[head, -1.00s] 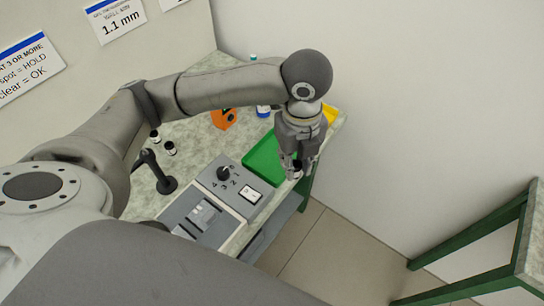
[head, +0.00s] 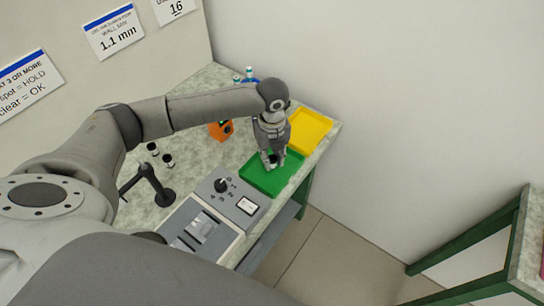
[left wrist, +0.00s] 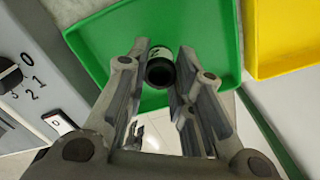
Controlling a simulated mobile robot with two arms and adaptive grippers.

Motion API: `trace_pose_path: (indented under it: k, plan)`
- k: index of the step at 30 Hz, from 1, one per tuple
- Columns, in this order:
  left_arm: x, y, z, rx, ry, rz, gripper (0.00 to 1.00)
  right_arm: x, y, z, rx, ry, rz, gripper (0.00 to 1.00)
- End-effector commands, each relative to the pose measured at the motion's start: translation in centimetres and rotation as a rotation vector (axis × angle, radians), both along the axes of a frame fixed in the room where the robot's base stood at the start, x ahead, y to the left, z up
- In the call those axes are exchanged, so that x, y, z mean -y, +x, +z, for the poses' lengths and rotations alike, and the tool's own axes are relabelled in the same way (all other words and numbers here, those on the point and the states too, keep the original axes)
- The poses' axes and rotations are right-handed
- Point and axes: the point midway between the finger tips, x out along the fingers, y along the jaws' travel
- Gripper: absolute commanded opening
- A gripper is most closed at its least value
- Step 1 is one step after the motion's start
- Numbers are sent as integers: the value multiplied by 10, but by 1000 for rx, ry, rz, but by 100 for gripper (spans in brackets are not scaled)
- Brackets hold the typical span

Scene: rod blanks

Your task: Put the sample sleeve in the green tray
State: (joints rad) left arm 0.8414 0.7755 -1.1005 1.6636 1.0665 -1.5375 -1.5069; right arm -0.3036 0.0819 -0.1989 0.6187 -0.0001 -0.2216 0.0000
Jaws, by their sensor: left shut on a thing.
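My left gripper (head: 272,163) is over the green tray (head: 287,174), pointing down. It is shut on the sample sleeve (left wrist: 160,68), a short dark tube with a pale band marked with a figure like 2. In the left wrist view the sleeve stands between the fingertips of the left gripper (left wrist: 157,78), its open dark end toward the camera. Behind it is the floor of the green tray (left wrist: 95,42). I cannot tell whether the sleeve touches the tray.
A yellow tray (head: 312,130) adjoins the green tray's far side. A grey dial unit (head: 222,186) stands close on the near side. A black stand (head: 163,197), small black-and-white pieces (head: 168,160) and an orange device (head: 221,130) are on the bench to the left.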

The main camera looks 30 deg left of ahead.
Motion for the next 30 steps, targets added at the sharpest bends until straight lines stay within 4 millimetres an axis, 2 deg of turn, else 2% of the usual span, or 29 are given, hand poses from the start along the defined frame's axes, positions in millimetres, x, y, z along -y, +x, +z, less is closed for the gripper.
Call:
trace_pose_path:
  k: [4,15,16,20,30]
  plan:
    - [0,0,-12,1,-1,0,12,0,1,6,2,0,0,40]
    - [0,0,-17,1,-1,0,12,-1,4,5,7,1,0,40]
    - [0,0,-16,2,-1,0,26,-1,4,5,7,1,0,40]
    - [0,0,-16,2,-1,0,43,-2,4,5,8,3,0,40]
    - [0,0,-14,2,-1,0,44,-4,5,5,8,6,0,40]
